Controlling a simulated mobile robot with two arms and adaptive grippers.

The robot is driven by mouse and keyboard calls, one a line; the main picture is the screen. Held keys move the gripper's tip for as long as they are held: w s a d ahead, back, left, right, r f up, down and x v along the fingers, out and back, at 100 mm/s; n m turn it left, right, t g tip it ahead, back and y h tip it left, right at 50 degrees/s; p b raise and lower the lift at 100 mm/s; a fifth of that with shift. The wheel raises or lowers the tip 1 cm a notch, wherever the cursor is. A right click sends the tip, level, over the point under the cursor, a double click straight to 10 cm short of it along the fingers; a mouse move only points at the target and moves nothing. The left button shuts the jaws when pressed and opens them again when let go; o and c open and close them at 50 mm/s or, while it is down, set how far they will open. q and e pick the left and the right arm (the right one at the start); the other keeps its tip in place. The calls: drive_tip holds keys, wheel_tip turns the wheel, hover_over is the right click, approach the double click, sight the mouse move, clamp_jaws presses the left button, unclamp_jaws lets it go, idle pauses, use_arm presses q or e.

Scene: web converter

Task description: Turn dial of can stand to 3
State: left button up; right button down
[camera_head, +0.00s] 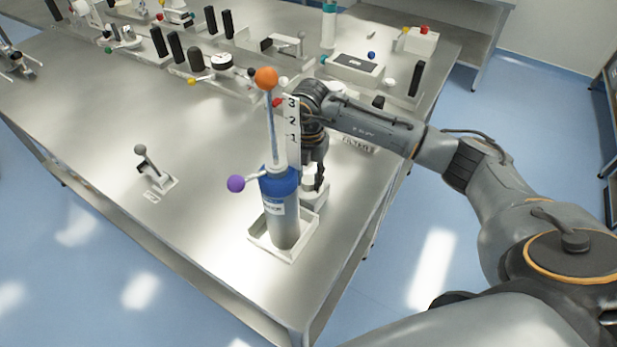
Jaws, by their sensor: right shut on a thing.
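The can stand is a white tray (290,250) near the table's front corner, holding an upright grey can with a blue top (283,215). A thin rod with an orange ball (266,77) rises from the can, and a purple ball (236,184) sticks out to its left. Behind the rod stands a white scale plate (292,125) marked 1, 2, 3, with a red pointer tip (278,102) near the 3. My right gripper (318,183) points down just right of the can, shut on a small white dial-like part (308,175); the can partly hides it. My left gripper is not seen.
A small lever on a white base (153,170) stands on the table to the left. Several black posts, levers and boxes line the back, including a white box (355,67).

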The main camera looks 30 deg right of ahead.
sight(309, 180)
drive_tip(key=shift+m, duration=0.6)
drive_tip(key=shift+r, duration=0.1)
drive_tip(key=c, duration=1)
unclamp_jaws()
wheel_tip(309, 180, up, 12)
